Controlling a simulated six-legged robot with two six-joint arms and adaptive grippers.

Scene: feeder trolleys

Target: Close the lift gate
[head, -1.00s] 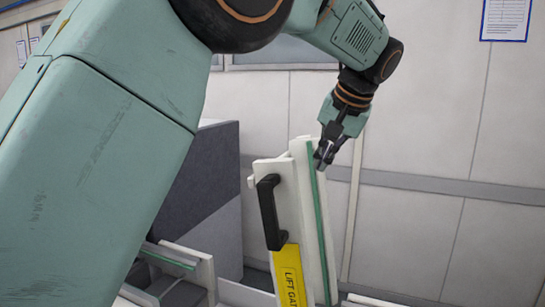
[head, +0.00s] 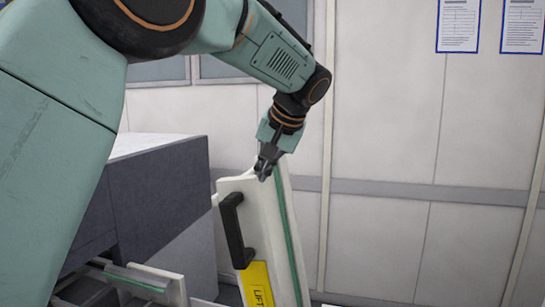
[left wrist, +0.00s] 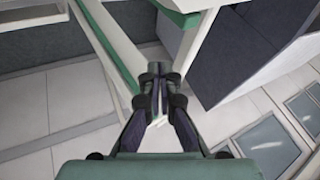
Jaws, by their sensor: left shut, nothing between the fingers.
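The lift gate (head: 262,220) is a white panel with a green strip along its right edge. It stands tilted in the lower middle of the head view. It carries a black handle (head: 233,229) and a yellow label (head: 257,285) whose text is cut off by the frame. My left gripper (head: 263,174) is shut and empty at the gate's top edge; I cannot tell whether it touches. In the left wrist view the closed fingers (left wrist: 160,72) are beside the gate's white and green edge (left wrist: 108,45). My right gripper is not in view.
A dark grey box (head: 160,190) with a pale top stands left of the gate. Another white edge with a green strip (head: 135,284) lies low at the left. A pale panelled wall (head: 390,130) with posted sheets (head: 458,25) is behind.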

